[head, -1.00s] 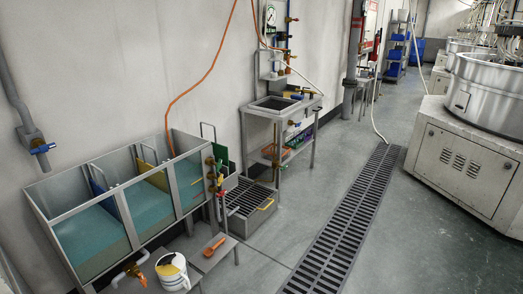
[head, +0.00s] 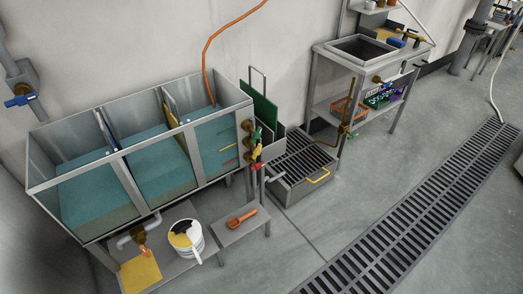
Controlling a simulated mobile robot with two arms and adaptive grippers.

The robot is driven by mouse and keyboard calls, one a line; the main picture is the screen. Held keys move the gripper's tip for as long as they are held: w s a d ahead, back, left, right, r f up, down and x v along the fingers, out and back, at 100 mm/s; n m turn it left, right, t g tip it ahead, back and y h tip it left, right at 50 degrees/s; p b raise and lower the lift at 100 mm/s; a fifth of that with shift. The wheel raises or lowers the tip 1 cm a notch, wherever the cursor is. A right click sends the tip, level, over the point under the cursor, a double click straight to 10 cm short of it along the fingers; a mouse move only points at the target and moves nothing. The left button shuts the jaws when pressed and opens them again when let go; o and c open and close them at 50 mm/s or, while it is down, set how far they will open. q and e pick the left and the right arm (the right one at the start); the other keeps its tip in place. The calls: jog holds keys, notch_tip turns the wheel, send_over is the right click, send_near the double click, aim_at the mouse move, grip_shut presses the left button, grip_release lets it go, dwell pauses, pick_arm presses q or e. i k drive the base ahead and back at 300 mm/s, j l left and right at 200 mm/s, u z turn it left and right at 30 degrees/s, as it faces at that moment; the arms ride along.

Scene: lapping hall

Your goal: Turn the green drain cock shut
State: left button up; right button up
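A three-bay metal tank (head: 122,162) with blue-green liquid stands against the wall at the left. Brass cocks sit one above another at its right end. The top one has a small green handle, the green drain cock (head: 256,134). A yellow handle (head: 257,151) and a red handle (head: 256,166) sit below it. The green handle is too small to tell its exact angle. Neither of my grippers is in view.
A white bucket (head: 186,240) and a low stool with an orange scoop (head: 241,218) stand below the tank. A grated floor box (head: 296,166) and a sink table (head: 350,62) stand to the right. A long floor drain (head: 420,215) crosses open floor.

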aim_at(257, 134)
jog(key=i+l+u, duration=0.4)
jog(key=l+u, duration=0.15)
jog(key=u, duration=0.35)
jog(key=i+l+u, duration=0.1)
jog(key=l+u, duration=0.15)
jog(key=u, duration=0.2)
jog(key=l+u, duration=0.2)
jog(key=u, duration=0.3)
jog(key=l+u, duration=0.2)
jog(key=u, duration=0.3)
